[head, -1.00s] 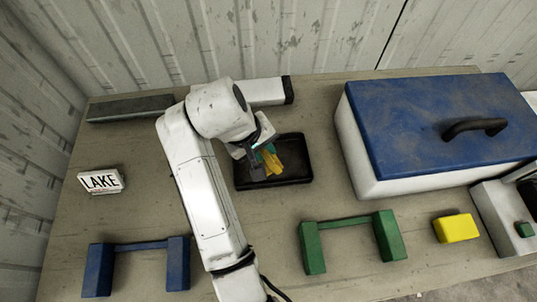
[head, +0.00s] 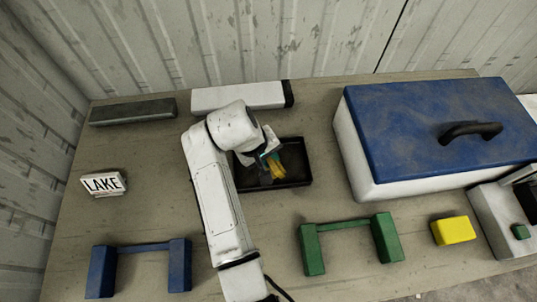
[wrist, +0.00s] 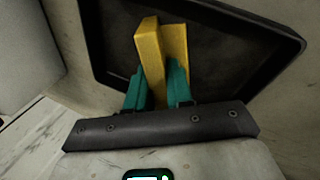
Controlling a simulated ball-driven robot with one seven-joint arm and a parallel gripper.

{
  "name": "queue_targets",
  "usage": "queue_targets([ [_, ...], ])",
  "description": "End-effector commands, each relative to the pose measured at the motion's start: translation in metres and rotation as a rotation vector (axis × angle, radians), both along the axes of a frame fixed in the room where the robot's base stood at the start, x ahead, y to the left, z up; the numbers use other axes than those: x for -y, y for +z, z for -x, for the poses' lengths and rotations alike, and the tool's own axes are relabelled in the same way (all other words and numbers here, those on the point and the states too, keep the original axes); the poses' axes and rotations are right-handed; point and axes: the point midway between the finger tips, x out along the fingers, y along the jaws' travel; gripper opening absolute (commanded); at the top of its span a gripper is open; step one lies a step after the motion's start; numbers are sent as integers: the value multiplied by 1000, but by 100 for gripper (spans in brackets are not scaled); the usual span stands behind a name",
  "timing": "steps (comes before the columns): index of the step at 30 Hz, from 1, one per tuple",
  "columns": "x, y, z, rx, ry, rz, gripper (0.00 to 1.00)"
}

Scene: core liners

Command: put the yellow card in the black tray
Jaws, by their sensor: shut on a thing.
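The yellow card (head: 277,168) is between the fingers of my gripper (head: 269,158), over the black tray (head: 294,153) in the head view. In the wrist view my gripper's teal fingers (wrist: 157,88) are shut on the yellow card (wrist: 150,55), which juts out beyond them. The dark inside of the black tray (wrist: 222,45) lies behind the card. I cannot tell whether the card touches the tray floor. My arm hides part of the tray's left side in the head view.
A large white box with a blue lid (head: 430,125) stands right of the tray. A white bar (head: 238,96) lies behind it. A green bracket (head: 350,238), blue bracket (head: 140,262) and yellow block (head: 453,230) are in front. The LAKE sign (head: 103,184) stands left.

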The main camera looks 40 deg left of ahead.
Motion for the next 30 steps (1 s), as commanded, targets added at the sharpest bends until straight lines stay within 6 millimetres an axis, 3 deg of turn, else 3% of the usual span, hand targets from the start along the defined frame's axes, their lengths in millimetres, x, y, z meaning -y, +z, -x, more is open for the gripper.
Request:
queue_targets([
  [9,0,-1,0,0,0,1,46],
  [19,0,5,2,0,1,1,46],
  [30,-8,70,23,2,0,-4,46],
])
